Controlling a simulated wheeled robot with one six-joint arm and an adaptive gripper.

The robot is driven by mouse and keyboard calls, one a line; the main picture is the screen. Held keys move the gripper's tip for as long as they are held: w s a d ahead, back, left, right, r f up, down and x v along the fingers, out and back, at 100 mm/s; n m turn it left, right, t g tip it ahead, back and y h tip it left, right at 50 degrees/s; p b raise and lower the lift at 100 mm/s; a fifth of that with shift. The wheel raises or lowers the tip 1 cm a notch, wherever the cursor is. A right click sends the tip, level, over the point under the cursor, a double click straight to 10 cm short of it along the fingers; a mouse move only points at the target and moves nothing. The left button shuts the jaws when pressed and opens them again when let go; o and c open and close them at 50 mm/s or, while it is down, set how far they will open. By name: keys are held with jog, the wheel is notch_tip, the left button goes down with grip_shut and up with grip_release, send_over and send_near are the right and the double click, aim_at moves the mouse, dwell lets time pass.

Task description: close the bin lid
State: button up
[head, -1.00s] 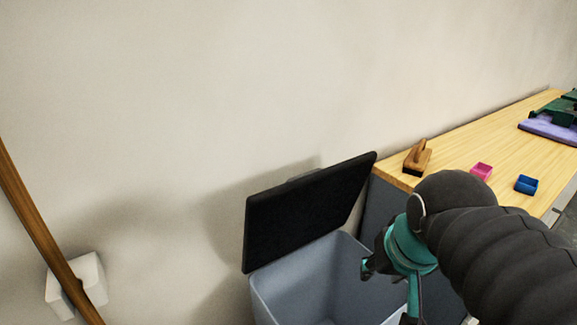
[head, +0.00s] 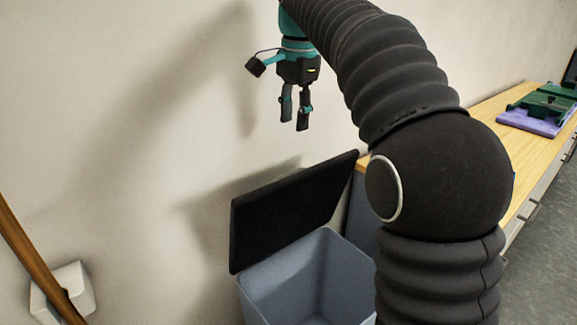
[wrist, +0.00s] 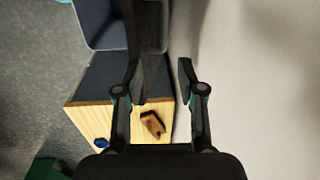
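The bin lid (head: 290,208) is a black panel standing tilted open at the back of the bin, near the wall. The blue-grey bin (head: 318,273) is open below it and its visible inside looks empty. My gripper (head: 295,118) hangs above the lid, fingers pointing down, apart and empty. In the wrist view the lid (wrist: 150,35) shows edge-on beyond the fingers, and the bin (wrist: 100,28) is at the upper left. My gripper also shows in the wrist view (wrist: 158,75) with a wide gap between its fingers. It does not appear to touch the lid.
A wooden-topped counter (head: 490,108) stands right of the bin, with a green object (head: 548,102) on a purple mat (head: 527,123). A brown wooden block (wrist: 152,124) lies near the counter corner. A white wall box (head: 62,293) and wooden pole (head: 40,262) are at the left.

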jog(key=f, duration=0.4)
jog(key=w+f+b, duration=0.1)
jog(key=f, duration=0.4)
jog(key=a+f, duration=0.1)
jog(key=f, duration=0.3)
jog(key=shift+w+f, duration=0.25)
jog(key=shift+f, duration=0.1)
grip_shut()
